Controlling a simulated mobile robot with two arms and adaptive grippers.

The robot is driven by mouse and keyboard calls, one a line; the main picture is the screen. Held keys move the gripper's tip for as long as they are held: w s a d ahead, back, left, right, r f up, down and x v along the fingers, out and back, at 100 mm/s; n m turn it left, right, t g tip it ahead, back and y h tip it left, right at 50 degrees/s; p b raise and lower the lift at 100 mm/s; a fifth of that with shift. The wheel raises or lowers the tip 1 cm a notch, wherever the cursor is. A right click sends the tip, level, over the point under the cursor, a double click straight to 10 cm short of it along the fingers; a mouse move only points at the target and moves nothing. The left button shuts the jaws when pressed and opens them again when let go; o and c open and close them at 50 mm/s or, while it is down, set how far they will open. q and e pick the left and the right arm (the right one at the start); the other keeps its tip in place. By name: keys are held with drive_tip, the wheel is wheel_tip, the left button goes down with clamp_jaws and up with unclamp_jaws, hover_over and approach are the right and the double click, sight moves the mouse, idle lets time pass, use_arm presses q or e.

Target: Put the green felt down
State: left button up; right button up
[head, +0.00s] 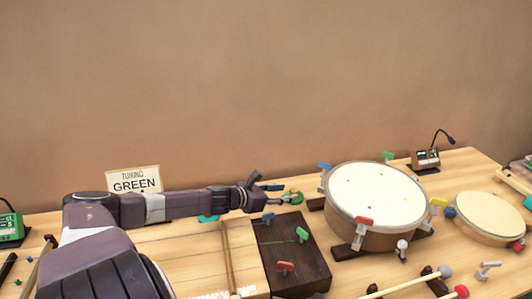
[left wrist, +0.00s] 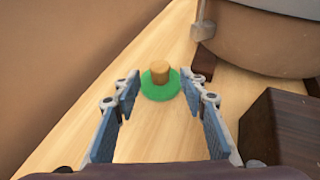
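The green felt (left wrist: 148,91) is a round green disc with a wooden knob (left wrist: 160,72) on top. In the left wrist view it lies flat on the pale wooden table, just past and between my fingertips. In the head view the felt (head: 297,197) shows small beside my left gripper (head: 272,192), partly hidden by it. My left gripper's blue-padded fingers (left wrist: 160,97) are spread apart, with clear gaps to the felt, and hold nothing. My right gripper is not in view.
A large drum (head: 377,196) with coloured clamps stands right of the felt. A dark block (head: 305,262) with coloured keys lies in front. A sign (head: 134,180) reading "TUNING GREEN" stands behind my left arm. Mallets (head: 407,285) lie at the front right. The wall is close behind.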

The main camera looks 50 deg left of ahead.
use_arm(q)
drive_tip(key=shift+p+v, duration=1.45)
drive_tip(key=shift+v, duration=2.7)
